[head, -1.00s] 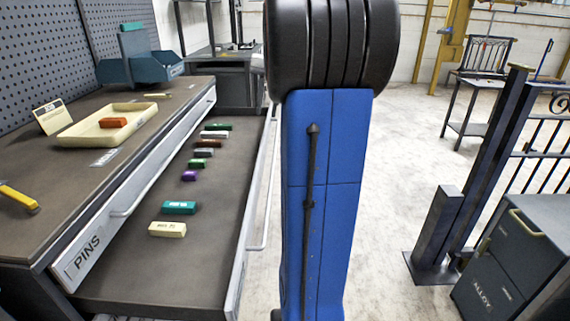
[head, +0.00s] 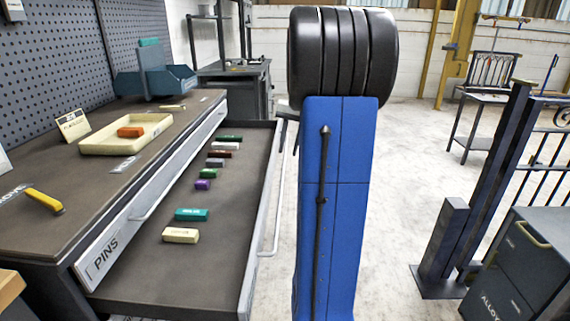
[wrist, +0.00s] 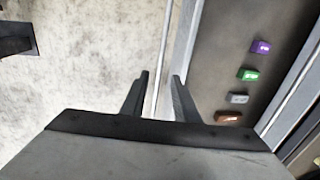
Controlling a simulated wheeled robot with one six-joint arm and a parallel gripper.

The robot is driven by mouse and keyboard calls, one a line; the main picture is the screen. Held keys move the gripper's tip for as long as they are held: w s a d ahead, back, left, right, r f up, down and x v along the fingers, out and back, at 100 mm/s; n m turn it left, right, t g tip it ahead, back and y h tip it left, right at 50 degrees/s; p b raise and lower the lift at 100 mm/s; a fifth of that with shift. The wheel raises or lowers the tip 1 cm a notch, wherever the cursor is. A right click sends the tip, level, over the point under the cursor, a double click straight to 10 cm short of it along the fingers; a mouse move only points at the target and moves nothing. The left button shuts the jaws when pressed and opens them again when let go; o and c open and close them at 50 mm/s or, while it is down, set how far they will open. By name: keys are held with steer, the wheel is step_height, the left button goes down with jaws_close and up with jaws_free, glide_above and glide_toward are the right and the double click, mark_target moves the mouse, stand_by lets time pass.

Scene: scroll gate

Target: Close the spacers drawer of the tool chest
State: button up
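An open drawer (head: 222,240) juts out of the tool chest (head: 60,242), below a shut drawer labelled PINS (head: 107,256). The open drawer's own label is not in view, so I cannot read whether it says spacers. It has a long pale bar handle (head: 277,205) along its front and holds several small coloured blocks. In the wrist view my gripper (wrist: 158,88) is open and empty. The drawer's handle bar (wrist: 166,45) runs into the space between its fingers, as seen from above; I cannot tell its depth.
A cream tray (head: 100,142) with an orange block and a blue bin (head: 155,82) stand on the chest top. A dark cabinet marked ALLOY (head: 530,265) and a dark gate post (head: 490,185) stand at right. Pale floor (head: 415,180) is clear between.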

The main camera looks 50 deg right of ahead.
mark_target(283, 169)
steer(key=f, duration=0.4)
steer(key=w+a+f, duration=0.1)
steer(key=f, duration=0.1)
steer(key=shift+f, duration=0.4)
jaws_close()
